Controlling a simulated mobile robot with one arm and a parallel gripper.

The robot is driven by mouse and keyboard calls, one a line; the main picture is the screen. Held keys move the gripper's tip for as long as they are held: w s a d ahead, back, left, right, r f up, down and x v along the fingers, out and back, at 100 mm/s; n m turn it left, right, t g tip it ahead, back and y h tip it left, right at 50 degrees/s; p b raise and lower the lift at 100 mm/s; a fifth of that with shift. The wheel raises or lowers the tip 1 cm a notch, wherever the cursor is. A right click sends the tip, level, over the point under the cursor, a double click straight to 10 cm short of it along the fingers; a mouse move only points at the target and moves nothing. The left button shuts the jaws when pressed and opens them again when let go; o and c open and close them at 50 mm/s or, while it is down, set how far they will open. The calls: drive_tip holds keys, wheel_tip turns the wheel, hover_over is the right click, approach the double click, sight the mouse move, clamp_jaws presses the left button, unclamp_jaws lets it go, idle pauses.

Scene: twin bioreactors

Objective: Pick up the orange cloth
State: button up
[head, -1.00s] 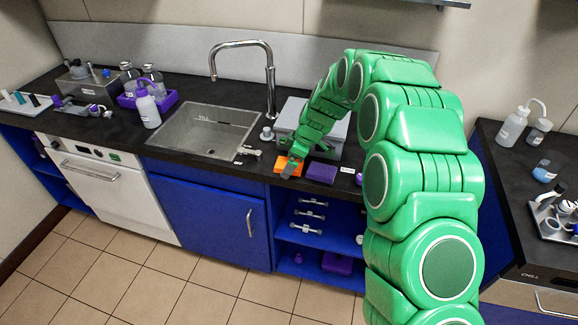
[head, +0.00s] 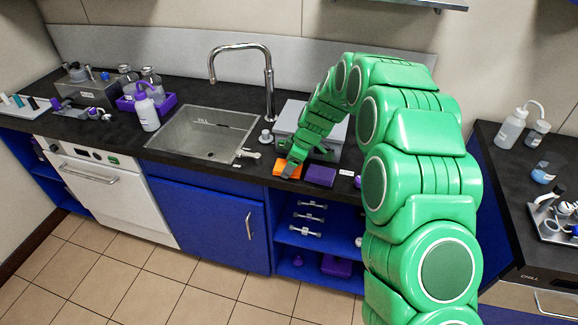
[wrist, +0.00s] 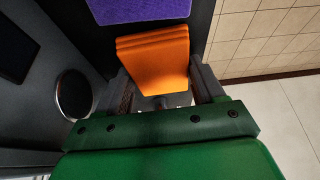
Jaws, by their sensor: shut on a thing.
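The orange cloth (head: 287,168) is a small folded block at the front edge of the dark counter, right of the sink. In the wrist view the cloth (wrist: 155,58) shows stacked folds and sits between the two fingers. My gripper (head: 289,172) is at the cloth, and in the wrist view my gripper (wrist: 165,88) has a finger against each side of it. The gripper is shut on the cloth. I cannot tell whether the cloth touches the counter or is slightly above it.
A purple cloth (head: 320,175) lies just right of the orange one. A grey box-like device (head: 312,126) stands behind. The sink (head: 208,132) and faucet (head: 268,85) are to the left. An open blue shelf (head: 308,225) with several small items is below the counter.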

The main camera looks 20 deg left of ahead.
wheel_tip(320, 180, up, 4)
drive_tip(key=shift+s+f, duration=0.1)
drive_tip(key=shift+f, duration=0.15)
drive_tip(key=s+d+r, duration=0.6)
drive_tip(key=s+r, duration=0.3)
drive_tip(key=s, duration=0.3)
drive_tip(key=shift+s+d+r, duration=0.15)
drive_tip(key=shift+d+r, duration=0.05)
drive_tip(key=shift+r, duration=0.1)
